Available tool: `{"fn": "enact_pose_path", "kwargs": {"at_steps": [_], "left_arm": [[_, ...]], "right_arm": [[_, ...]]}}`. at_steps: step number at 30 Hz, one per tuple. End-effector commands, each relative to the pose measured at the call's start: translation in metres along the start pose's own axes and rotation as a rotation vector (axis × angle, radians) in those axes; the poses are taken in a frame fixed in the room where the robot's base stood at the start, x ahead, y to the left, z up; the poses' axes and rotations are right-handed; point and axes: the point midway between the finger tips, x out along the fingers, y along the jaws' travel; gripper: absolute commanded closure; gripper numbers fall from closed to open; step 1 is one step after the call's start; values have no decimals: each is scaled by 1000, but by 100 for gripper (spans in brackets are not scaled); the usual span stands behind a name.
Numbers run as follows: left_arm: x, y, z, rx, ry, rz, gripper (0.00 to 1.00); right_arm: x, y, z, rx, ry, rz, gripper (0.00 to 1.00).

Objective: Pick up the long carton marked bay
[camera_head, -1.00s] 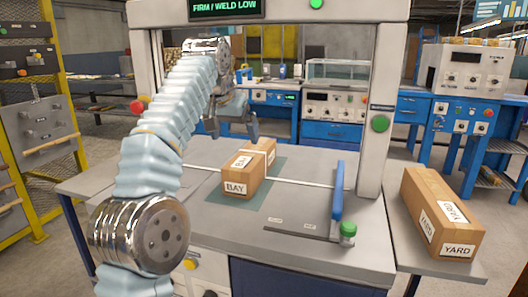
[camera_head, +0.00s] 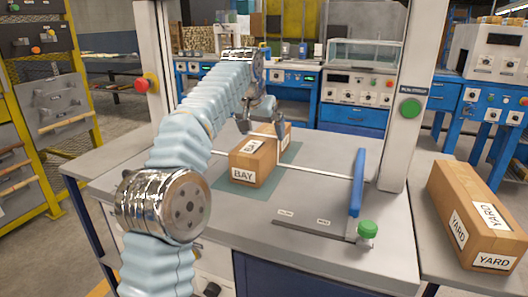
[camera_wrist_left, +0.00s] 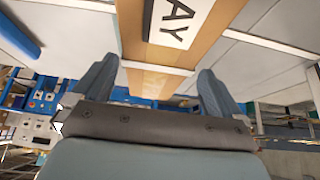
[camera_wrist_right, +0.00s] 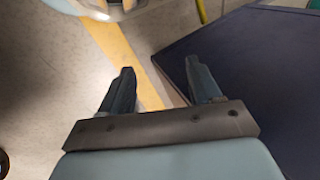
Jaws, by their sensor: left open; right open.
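The long carton marked BAY (camera_head: 250,168) lies on a green mat (camera_head: 227,182) on the grey strapping table, with a white strap across it. In the left wrist view the carton (camera_wrist_left: 155,48) shows its label at the top and runs down between the fingers, with the strap crossing it. My left gripper (camera_head: 264,128) is open over the far part of the carton, one finger to each side in its wrist view (camera_wrist_left: 155,80). Whether the fingers touch the carton I cannot tell. My right gripper (camera_wrist_right: 160,85) is open and empty, low beside a dark blue cabinet side.
A carton marked YARD (camera_head: 475,215) lies on a side table at the right. A blue lever (camera_head: 357,182) and a green knob (camera_head: 367,229) stand right of the BAY carton. The machine's white posts (camera_head: 408,95) rise on both sides.

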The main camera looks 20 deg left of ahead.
Motion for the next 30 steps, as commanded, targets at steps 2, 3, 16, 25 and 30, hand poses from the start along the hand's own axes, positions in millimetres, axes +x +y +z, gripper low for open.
{"fn": "enact_pose_path", "kwargs": {"at_steps": [2,3,16,25,30], "left_arm": [[10,1,2,0,-1,0,0],[16,1,4,0,-3,0,0],[49,2,4,0,-1,1,0],[48,2,4,0,0,1,44],[47,2,4,-1,3,1,70]], "right_arm": [[4,2,0,0,0,0,37],[7,3,0,1,1,1,37],[12,5,0,2,2,1,37],[12,5,0,2,2,1,37],[12,5,0,2,2,1,37]]}}
